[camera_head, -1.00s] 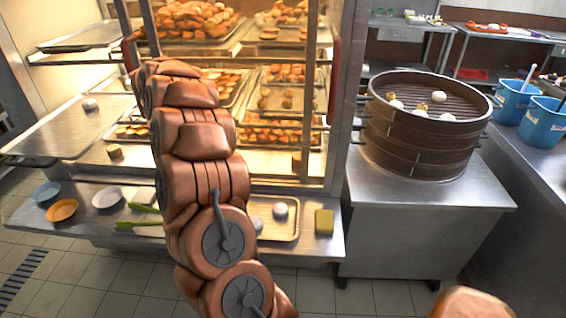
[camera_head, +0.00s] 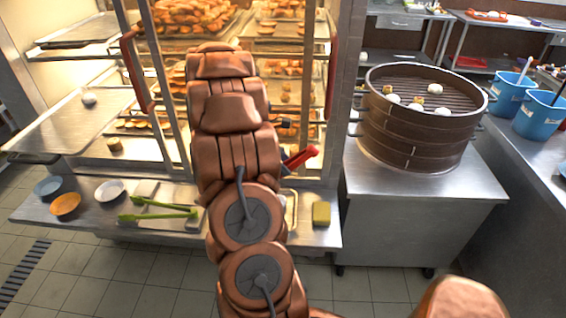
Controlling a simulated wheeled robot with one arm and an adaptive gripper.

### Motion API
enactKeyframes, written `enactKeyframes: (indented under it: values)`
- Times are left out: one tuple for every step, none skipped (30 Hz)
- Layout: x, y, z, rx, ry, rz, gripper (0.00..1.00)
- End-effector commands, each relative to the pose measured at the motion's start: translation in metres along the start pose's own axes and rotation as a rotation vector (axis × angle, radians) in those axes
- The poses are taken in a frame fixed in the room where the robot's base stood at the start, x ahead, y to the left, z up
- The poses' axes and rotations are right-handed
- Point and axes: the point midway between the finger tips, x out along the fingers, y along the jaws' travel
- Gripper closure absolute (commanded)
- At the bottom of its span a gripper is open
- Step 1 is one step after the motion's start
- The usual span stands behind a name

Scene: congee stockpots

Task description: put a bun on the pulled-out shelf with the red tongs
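The pulled-out shelf (camera_head: 60,130) juts from the left side of the display cabinet, and one white bun (camera_head: 89,98) sits on its upper part. Several pale buns, such as the bun (camera_head: 435,88), lie in the round steamer (camera_head: 415,140) on the right. A red piece, seemingly the red tongs (camera_head: 302,157), sticks out to the right of my arm in front of the cabinet. My arm covers the rest of it. My gripper is hidden behind my arm, so whether it holds the tongs does not show.
Green tongs (camera_head: 155,214), plates including an orange plate (camera_head: 65,204), and a yellow sponge (camera_head: 321,213) lie on the low counter. The glass cabinet (camera_head: 347,60) has red handles and full trays. Blue tubs (camera_head: 541,116) stand far right. Floor in front is open.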

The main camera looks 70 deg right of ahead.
Motion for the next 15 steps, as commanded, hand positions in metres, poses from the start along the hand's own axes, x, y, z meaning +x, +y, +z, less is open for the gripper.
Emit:
enactKeyframes:
  values:
    - [0.004, 0.0, -0.003, 0.0, 0.0, -0.001, 0.58]
    - [0.005, 0.0, -0.004, 0.0, 0.0, -0.001, 0.58]
    - [0.007, 0.0, -0.006, 0.0, 0.0, -0.001, 0.58]
    - [0.009, 0.0, -0.007, 0.0, 0.0, -0.001, 0.58]
    - [0.011, 0.0, -0.009, 0.0, 0.0, -0.001, 0.58]
    - [0.014, 0.0, -0.011, 0.0, 0.0, -0.001, 0.58]
    - [0.017, 0.0, -0.013, 0.0, 0.0, -0.002, 0.58]
    - [0.019, 0.001, -0.014, 0.0, -0.001, -0.002, 0.58]
    - [0.022, 0.001, -0.017, 0.001, 0.0, -0.002, 0.58]
    - [0.024, 0.001, -0.018, 0.001, -0.001, -0.002, 0.58]
    - [0.027, 0.001, -0.02, 0.001, -0.001, -0.002, 0.58]
    - [0.03, 0.001, -0.023, 0.001, -0.001, -0.002, 0.58]
    - [0.032, 0.001, -0.024, 0.001, -0.001, -0.003, 0.58]
    - [0.034, 0.001, -0.026, 0.001, -0.001, -0.003, 0.58]
    - [0.037, 0.001, -0.028, 0.001, -0.001, -0.003, 0.58]
